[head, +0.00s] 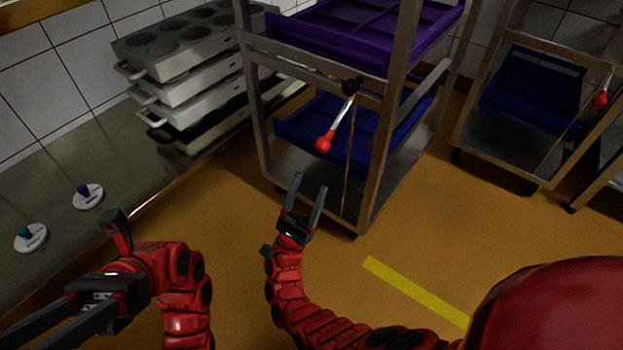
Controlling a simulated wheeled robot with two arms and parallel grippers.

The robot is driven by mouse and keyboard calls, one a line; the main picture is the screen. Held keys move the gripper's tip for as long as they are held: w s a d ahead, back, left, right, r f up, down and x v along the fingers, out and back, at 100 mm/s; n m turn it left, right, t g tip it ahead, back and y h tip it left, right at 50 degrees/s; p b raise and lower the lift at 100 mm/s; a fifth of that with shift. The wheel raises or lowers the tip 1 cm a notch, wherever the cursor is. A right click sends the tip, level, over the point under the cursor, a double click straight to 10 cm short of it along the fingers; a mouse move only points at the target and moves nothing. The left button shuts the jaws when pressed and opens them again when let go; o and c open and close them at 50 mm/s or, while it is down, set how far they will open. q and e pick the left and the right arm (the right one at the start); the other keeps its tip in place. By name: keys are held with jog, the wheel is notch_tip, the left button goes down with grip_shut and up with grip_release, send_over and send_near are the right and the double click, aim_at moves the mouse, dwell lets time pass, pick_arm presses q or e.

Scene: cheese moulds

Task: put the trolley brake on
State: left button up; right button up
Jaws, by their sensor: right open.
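The near trolley (384,140) is a metal frame standing on the floor. Its brake lever (339,119) hangs from a black pivot (352,87) on the front rail. The lever slants down and left and ends in a red knob (323,144). A thin rod runs down from near the pivot toward the base. My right gripper (309,188) is open and empty, below and slightly left of the knob, apart from it in the picture. My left gripper (38,332) is at the bottom left, its two fingers apart and their tips cut off by the frame edge.
The trolley carries a purple tray (330,32) above and a blue tray (300,131) below. A second trolley (490,130) with another red-knobbed lever stands right. Stacked metal moulds (165,75) rest on the left counter (120,200). The floor around the yellow stripe (412,290) is clear.

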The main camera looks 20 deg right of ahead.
pick_arm(q)
jog(key=s+a+m+t+y, duration=0.1)
jog(key=t, duration=0.1)
jog(key=s+a+m+t+y, duration=0.1)
jog(key=s, duration=0.1)
jog(key=shift+s+a+t+b, duration=0.25)
jog(key=shift+a+t+b, duration=0.05)
jog(key=shift+t, duration=0.1)
